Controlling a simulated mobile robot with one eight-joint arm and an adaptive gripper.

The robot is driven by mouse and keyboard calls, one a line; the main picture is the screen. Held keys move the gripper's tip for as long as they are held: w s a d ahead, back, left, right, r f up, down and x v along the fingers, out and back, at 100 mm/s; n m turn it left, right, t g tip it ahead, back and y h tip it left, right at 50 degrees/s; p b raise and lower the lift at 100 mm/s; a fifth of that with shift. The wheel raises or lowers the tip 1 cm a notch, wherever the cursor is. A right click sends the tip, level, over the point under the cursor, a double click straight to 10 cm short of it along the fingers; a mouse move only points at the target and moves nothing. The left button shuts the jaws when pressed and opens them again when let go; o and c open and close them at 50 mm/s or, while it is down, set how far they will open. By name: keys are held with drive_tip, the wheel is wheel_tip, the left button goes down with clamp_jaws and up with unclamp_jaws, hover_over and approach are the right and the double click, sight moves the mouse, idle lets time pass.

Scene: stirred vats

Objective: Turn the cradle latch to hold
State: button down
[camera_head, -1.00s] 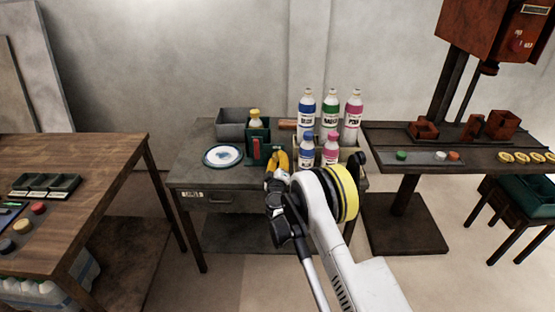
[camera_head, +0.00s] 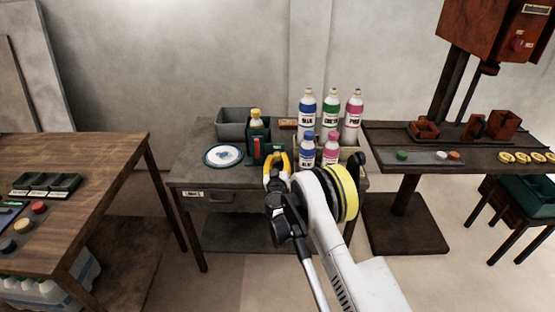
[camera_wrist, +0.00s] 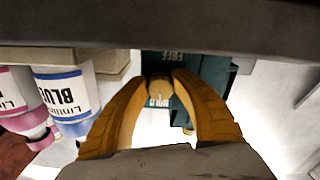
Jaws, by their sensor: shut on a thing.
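The green cradle (camera_head: 249,136) stands on the grey table with a yellow-capped bottle (camera_head: 255,115) in it. A red upright bar (camera_head: 257,150) shows on its front. My gripper (camera_head: 277,156) is at the cradle's front right side. In the wrist view the dark green cradle (camera_wrist: 213,78) lies beyond my fingers and carries a label reading FREE (camera_wrist: 172,56). My orange fingers (camera_wrist: 161,80) close at their tips on a small tan piece (camera_wrist: 160,92), which looks like the cradle latch's handle. Most of this piece is hidden, and its exact angle cannot be told.
Blue and pink bottles (camera_wrist: 66,95) stand close to my gripper, in a holder on its right in the head view. A white plate (camera_head: 223,156) lies left of the cradle, and a grey bin (camera_head: 233,122) stands behind. The table's front edge is near.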

idle(0.4)
drive_tip(key=c, duration=1)
unclamp_jaws()
drive_tip(key=shift+c, duration=0.2)
drive_tip(key=s, duration=0.7)
drive_tip(key=shift+s+a, duration=0.15)
drive_tip(key=shift+s, duration=0.1)
